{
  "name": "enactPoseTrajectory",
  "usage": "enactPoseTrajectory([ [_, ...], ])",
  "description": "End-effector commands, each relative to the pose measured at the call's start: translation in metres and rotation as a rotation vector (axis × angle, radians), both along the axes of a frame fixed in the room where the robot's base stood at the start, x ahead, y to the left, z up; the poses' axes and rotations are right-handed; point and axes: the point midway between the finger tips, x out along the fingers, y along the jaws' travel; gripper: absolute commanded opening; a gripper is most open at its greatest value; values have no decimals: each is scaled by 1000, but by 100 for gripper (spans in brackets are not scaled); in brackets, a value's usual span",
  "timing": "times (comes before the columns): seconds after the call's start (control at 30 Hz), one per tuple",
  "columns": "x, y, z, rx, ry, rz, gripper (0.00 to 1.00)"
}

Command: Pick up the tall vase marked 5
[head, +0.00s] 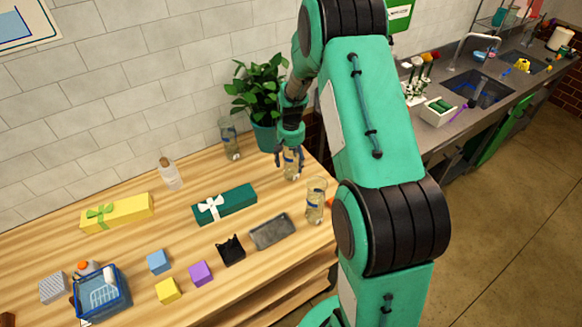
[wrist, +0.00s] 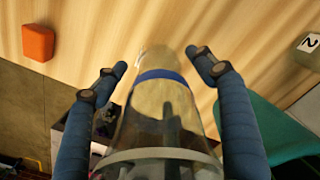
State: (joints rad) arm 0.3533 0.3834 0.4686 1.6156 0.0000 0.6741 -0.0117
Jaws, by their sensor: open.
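Three clear glass vases stand at the right of the wooden table. One vase (head: 291,172) is below and between the fingers of my gripper (head: 289,152). In the wrist view a clear vase with a blue band (wrist: 158,112) fills the middle, between the two open fingers of my gripper (wrist: 160,62), with a gap at each fingertip. A second vase (head: 315,203) stands nearer the front right edge, and a third vase (head: 230,140) stands at the back by the wall. I cannot read a 5 on any vase.
A potted plant (head: 260,90) stands close behind my gripper. A green gift box (head: 224,204), a grey tray (head: 270,231) and a bottle (head: 169,174) are to the left. An orange block (wrist: 38,42) lies near the table edge.

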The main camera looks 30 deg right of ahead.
Motion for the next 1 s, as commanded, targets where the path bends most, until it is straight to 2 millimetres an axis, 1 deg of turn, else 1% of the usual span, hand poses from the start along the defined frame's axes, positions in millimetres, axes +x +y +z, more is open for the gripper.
enactPoseTrajectory([
  [0.33, 0, 0, 0, 0, 0, 0, 70],
  [0.47, 0, 0, 0, 0, 0, 0, 44],
  [0.5, 0, 0, 0, 0, 0, 0, 36],
  [0.57, 0, 0, 0, 0, 0, 0, 24],
  [0.6, 0, 0, 0, 0, 0, 0, 16],
  [0.67, 0, 0, 0, 0, 0, 0, 4],
  [0.7, 0, 0, 0, 0, 0, 0, 2],
  [1.0, 1, 0, 1, -1, -2, 0, 2],
])
